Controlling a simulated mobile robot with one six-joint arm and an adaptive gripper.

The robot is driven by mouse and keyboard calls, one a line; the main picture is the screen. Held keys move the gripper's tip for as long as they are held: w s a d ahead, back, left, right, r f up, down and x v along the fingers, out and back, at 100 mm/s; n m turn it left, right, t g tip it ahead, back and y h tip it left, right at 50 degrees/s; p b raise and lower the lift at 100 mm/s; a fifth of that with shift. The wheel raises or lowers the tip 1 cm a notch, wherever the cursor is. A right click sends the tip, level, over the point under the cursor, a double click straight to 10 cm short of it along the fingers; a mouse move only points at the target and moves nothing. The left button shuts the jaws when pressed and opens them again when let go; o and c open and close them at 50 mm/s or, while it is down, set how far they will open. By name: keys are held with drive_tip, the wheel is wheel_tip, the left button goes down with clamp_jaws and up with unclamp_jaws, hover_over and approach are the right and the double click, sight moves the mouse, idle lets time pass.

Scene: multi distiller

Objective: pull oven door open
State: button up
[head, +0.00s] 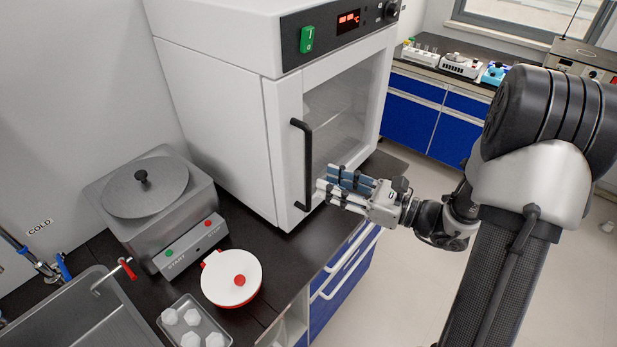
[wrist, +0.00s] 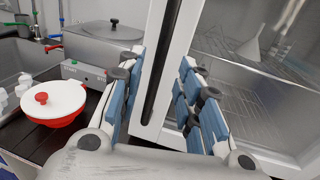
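The white oven (head: 235,110) stands on the dark counter. Its door (head: 285,150) has a glass window and looks closed. A black vertical bar handle (head: 307,150) is on the door's left side. My gripper (head: 325,184) is open beside the lower part of the handle, with its blue-padded fingers pointing at the door. In the wrist view, the handle (wrist: 163,75) shows in the gap between the two fingers (wrist: 161,75), with space on both sides. I cannot tell how far the fingertips reach past the bar. Nothing is held.
A steel bath (head: 145,190) with a round lid is left of the oven. A red pot with a white lid (head: 232,279) and a tray of white pieces (head: 190,326) are in front. Open floor (head: 400,290) lies to the right of the counter.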

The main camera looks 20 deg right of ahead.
drive_tip(key=b+x, duration=0.1)
drive_tip(key=x, duration=0.5)
drive_tip(key=shift+w, duration=0.15)
drive_tip(key=shift+a, duration=0.15)
drive_tip(key=shift+c, duration=0.2)
clamp_jaws()
